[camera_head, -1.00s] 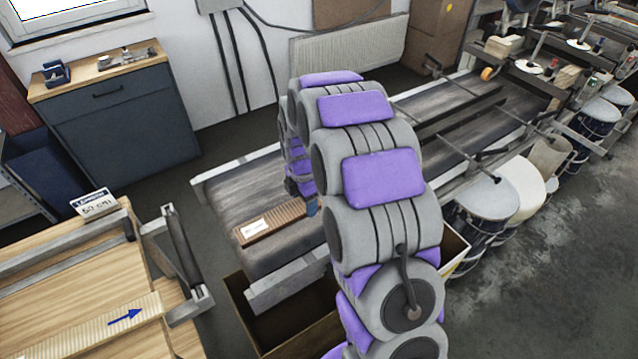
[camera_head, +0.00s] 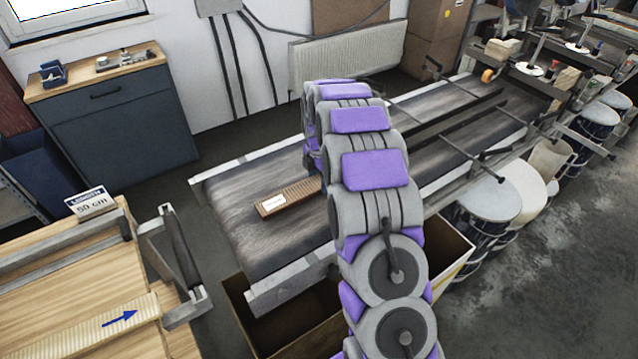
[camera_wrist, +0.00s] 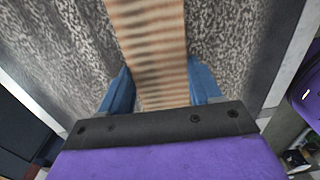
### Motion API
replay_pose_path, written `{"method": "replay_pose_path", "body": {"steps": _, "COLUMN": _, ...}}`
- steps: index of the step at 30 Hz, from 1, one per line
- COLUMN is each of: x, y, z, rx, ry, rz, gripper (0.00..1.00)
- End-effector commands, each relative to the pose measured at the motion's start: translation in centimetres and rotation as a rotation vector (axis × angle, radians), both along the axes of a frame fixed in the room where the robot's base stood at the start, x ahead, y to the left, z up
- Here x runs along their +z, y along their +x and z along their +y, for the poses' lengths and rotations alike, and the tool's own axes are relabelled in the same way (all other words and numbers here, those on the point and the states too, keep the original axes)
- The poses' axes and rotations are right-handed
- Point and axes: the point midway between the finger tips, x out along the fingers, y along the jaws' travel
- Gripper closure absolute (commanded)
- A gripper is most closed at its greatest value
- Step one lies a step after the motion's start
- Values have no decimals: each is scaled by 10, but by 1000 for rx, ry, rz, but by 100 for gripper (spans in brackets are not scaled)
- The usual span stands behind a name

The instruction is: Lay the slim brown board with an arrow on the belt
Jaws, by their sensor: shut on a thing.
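A slim brown ribbed board (camera_head: 297,194) with a white label at its left end is over the belt (camera_head: 235,210), near the belt's left end. In the wrist view the board (camera_wrist: 148,35) runs between the blue fingers of my gripper (camera_wrist: 158,78), which are shut on it. Its far end is out of that view. I cannot tell whether it touches the belt or hangs just above it. No arrow shows on its visible part. In the head view my arm hides the gripper and the board's right end.
An open cardboard box (camera_head: 240,305) stands below the belt's near end. Metal rails cross the belt farther right.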

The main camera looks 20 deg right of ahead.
Motion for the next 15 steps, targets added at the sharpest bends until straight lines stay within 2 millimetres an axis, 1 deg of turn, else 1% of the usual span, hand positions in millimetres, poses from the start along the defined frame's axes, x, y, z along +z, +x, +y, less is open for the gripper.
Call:
{"method": "replay_pose_path", "body": {"steps": 1, "x": -10, "y": 0, "z": -2, "rx": -1, "ry": 1, "rz": 0, "gripper": 79}}
{"method": "replay_pose_path", "body": {"steps": 3, "x": -15, "y": 0, "z": -4, "rx": -2, "ry": 2, "rz": -2, "gripper": 79}}
{"method": "replay_pose_path", "body": {"steps": 9, "x": -14, "y": 0, "z": 0, "rx": -1, "ry": -1, "rz": -2, "gripper": 79}}
{"method": "replay_pose_path", "body": {"steps": 10, "x": -14, "y": 0, "z": 0, "rx": -1, "ry": -1, "rz": -2, "gripper": 35}}
{"method": "replay_pose_path", "body": {"steps": 15, "x": -14, "y": 0, "z": 3, "rx": 0, "ry": -3, "rz": -1, "gripper": 18}}
